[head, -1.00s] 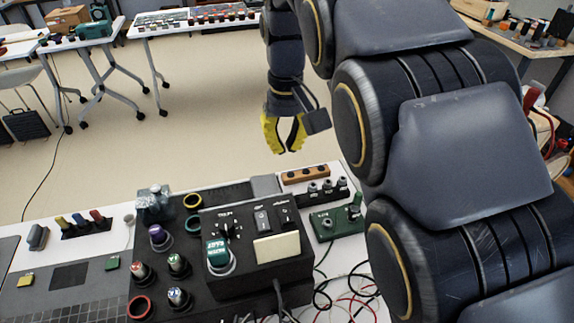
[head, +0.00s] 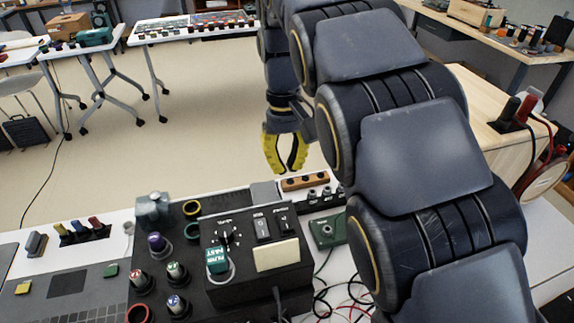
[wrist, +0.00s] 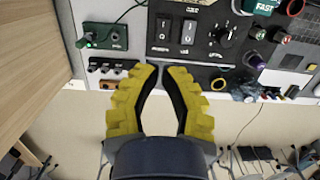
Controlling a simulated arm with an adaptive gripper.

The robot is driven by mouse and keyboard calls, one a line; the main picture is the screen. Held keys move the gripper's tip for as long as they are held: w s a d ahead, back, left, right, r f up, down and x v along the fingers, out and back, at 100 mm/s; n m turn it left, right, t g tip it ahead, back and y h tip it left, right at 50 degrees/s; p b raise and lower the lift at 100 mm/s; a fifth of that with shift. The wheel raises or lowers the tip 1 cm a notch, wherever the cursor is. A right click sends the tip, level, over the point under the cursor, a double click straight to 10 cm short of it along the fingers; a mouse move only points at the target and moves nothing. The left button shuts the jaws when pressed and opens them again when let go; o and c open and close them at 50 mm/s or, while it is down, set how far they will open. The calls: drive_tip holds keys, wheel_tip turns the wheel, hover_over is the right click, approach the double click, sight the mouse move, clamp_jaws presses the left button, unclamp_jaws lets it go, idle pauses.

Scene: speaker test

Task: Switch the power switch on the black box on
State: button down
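The black box (head: 222,293) stands on the table at lower middle in the head view. Its sloped top carries two dark rocker switches, the left one (head: 262,228) and the right one (head: 284,222), beside a dial. The wrist view shows both switches too, (wrist: 188,32) and (wrist: 163,33). Which position they are in is too small to tell. My gripper (head: 286,170) has yellow fingers and hangs behind the box, apart from it. In the wrist view its fingertips (wrist: 161,68) point toward the switches, with a narrow gap and nothing between them.
A green box (head: 326,232) with a lever (wrist: 88,38) and a wooden-backed row of jacks (head: 305,182) stand beside the black box. Knobs and round buttons crowd its left side. Loose cables lie in front right. A wooden cabinet (head: 490,105) stands at right.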

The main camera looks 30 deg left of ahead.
sight(290, 224)
drive_tip(key=f, duration=0.8)
drive_tip(key=s+d+f, duration=0.1)
drive_tip(key=f, duration=0.3)
drive_tip(key=shift+d, duration=0.1)
drive_tip(key=shift+s, duration=0.15)
drive_tip(key=shift+d+f+y, duration=0.1)
drive_tip(key=shift+f+y, duration=0.1)
drive_tip(key=shift+y, duration=0.1)
drive_tip(key=shift+s+d+f+t+y, duration=0.15)
drive_tip(key=shift+f+t+y, duration=0.3)
drive_tip(key=shift+t, duration=0.35)
drive_tip(key=shift+r, duration=0.1)
